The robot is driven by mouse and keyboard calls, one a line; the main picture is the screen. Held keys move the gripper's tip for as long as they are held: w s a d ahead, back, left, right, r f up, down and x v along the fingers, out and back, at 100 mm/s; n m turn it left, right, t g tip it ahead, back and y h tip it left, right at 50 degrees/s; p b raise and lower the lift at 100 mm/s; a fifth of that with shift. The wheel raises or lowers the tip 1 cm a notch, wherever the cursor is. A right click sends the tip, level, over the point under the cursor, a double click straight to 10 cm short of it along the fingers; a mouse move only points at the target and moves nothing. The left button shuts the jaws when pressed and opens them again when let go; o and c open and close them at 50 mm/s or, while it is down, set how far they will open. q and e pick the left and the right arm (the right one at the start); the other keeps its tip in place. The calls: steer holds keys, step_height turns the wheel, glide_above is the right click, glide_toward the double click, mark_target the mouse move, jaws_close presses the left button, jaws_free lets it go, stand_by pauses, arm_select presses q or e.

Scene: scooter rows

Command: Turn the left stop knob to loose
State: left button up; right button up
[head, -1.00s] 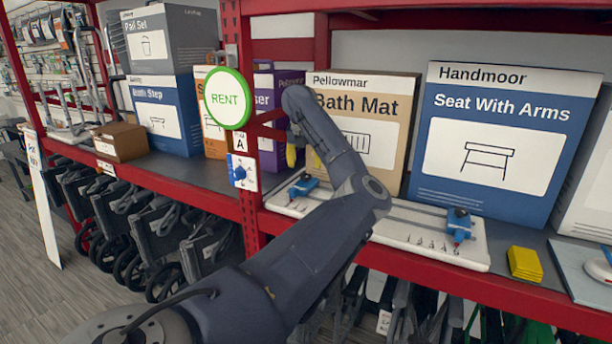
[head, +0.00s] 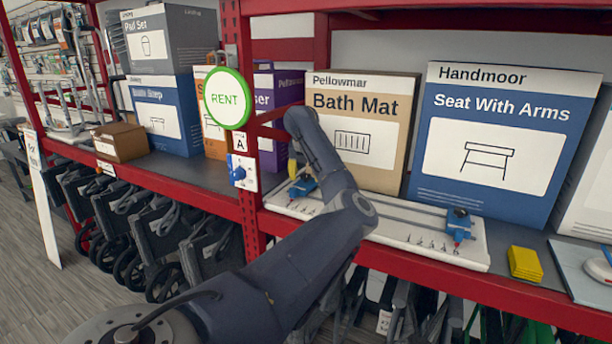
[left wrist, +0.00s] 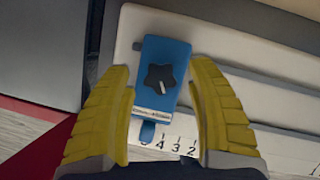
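The left stop (head: 303,186) is a small blue block on a white board (head: 400,232) on the shelf. In the left wrist view the stop (left wrist: 149,100) carries a black star-shaped knob (left wrist: 160,79) with a white mark. My left gripper (left wrist: 161,69) is open, its yellow fingers on either side of the stop and knob, with gaps visible. In the head view only a bit of yellow finger (head: 293,168) shows near the stop; my arm hides the rest. My right gripper is in neither view.
A second blue stop (head: 459,224) sits at the board's right end. A yellow block (head: 525,263) lies farther right. The Bath Mat box (head: 360,130) and Seat With Arms box (head: 505,140) stand behind. A red post with a RENT sign (head: 229,98) is left of the stop.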

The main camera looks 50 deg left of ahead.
arm_select(q)
jaws_close()
stand_by(0.5)
steer(key=n+g+y, duration=0.1)
steer(key=n, duration=0.3)
steer(key=shift+w+r+n, duration=0.1)
steer(key=shift+n, duration=0.2)
steer(key=n+g, duration=0.1)
steer(key=n, duration=0.1)
steer(key=n+g, duration=0.1)
steer(key=n, duration=0.1)
steer(key=shift+w+n+y, duration=0.1)
steer(key=shift+n+y, duration=0.2)
steer(key=n+g, duration=0.2)
steer(key=n, duration=0.2)
steer(key=shift+n, duration=0.3)
steer(key=shift+n+g+h, duration=0.4)
steer(key=shift+n+g, duration=0.1)
steer(key=shift+n, duration=0.9)
steer(key=shift+a+n, duration=0.1)
steer(key=shift+n, duration=0.4)
steer(key=shift+c, duration=1.3)
jaws_free()
steer(key=shift+a, duration=0.1)
steer(key=o, duration=0.4)
steer(key=shift+c, duration=0.2)
